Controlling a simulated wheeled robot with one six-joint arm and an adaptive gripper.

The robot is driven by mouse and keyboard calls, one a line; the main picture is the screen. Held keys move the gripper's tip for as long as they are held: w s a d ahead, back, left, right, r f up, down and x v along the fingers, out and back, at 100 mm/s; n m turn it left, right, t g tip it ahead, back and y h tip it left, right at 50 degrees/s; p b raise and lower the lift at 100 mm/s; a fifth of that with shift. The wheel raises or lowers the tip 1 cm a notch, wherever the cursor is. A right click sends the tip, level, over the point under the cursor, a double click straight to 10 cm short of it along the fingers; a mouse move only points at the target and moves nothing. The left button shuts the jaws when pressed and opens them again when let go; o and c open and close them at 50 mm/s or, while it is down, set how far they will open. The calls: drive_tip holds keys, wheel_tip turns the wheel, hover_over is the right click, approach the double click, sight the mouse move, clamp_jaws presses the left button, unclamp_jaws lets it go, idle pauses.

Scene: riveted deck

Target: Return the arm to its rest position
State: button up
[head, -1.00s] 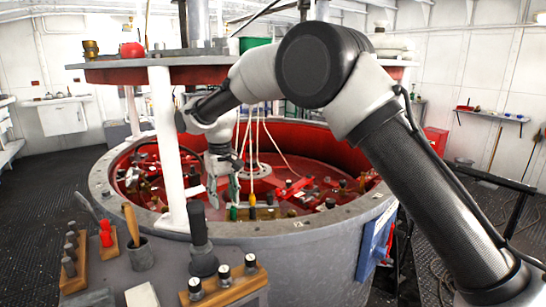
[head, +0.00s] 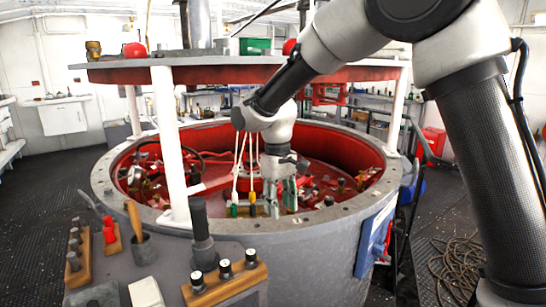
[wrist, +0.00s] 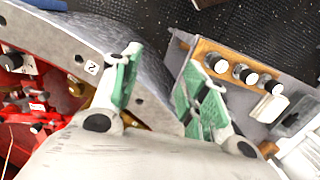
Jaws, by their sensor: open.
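My gripper (head: 280,194) is over the near inner side of the round red-lined tub (head: 330,227), with its fingers pointing down. In the wrist view my gripper (wrist: 165,90) shows its two green-padded fingers spread apart with nothing between them. The tub's grey rim lies below and between the fingers there. My arm reaches in from the right of the head view and bends down under the upper ring shelf.
A white post (head: 171,150) holds up the ring shelf (head: 240,73) above the tub. A wooden block with several black knobs (head: 225,280) sits at the near edge. Pale cords hang beside my gripper. A blue panel (head: 374,240) is on the tub's right side.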

drive_tip(key=s+d+r+m+t, duration=0.1)
drive_tip(key=s+d+r+m, duration=0.1)
drive_tip(key=s+d, duration=0.5)
drive_tip(key=s+d+r+m+t, duration=0.2)
drive_tip(key=s+d+r, duration=0.3)
drive_tip(key=d, duration=1.1)
drive_tip(key=s+d+r+m+t, duration=0.2)
drive_tip(key=s+d+r+m, duration=0.1)
drive_tip(key=s+d, duration=0.7)
drive_tip(key=shift+s+d+r+y, duration=0.25)
drive_tip(key=shift+d+r+y, duration=0.05)
drive_tip(key=shift+d+r, duration=0.45)
